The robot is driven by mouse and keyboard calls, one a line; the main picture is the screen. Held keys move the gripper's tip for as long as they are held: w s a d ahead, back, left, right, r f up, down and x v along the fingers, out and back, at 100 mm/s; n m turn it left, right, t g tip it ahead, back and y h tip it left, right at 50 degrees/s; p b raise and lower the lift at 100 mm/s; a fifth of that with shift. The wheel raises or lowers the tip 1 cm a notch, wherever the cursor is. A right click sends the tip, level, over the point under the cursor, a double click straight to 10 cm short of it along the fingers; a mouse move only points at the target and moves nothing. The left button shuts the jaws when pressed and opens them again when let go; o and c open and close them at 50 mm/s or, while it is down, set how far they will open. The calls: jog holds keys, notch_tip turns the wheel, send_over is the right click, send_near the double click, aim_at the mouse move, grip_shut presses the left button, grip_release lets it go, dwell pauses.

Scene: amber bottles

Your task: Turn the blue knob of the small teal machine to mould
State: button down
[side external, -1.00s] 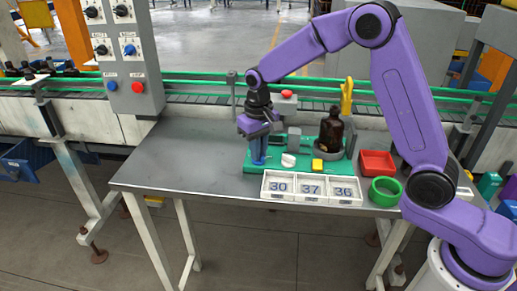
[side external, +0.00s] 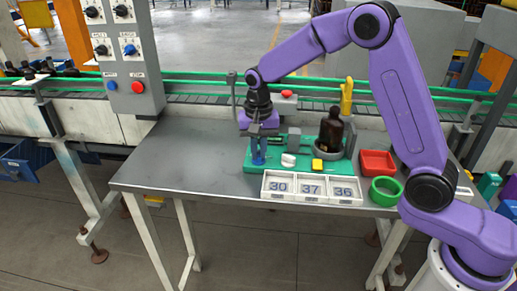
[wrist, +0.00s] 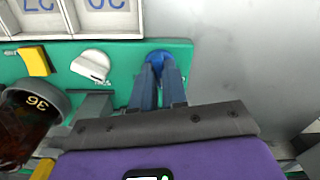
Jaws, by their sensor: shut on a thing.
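The small teal machine (side external: 297,170) stands on the grey table, its teal base also in the wrist view (wrist: 120,58). Its blue knob (wrist: 159,57) shows as a round blue top at the base's edge in the wrist view. My gripper (wrist: 160,72) is shut on the blue knob, with its two blue fingers at the knob's sides. In the side view my gripper (side external: 258,158) points straight down at the left end of the machine. The fingers cover much of the knob, and no setting mark on it can be read.
A white knob (wrist: 91,66) and a yellow block (wrist: 35,62) sit beside the blue knob. An amber bottle (side external: 331,130) stands in a grey holder. White trays (side external: 311,199), a red bin (side external: 377,163) and a green ring (side external: 385,191) are near. The table's left side is clear.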

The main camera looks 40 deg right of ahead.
aim_at(259, 154)
jog(key=shift+m, duration=1.1)
jog(key=c, duration=1.2)
grip_release()
jog(key=shift+o, duration=0.2)
notch_tip(259, 154, up, 18)
jog(key=shift+f, duration=0.25)
jog(key=shift+s, duration=0.1)
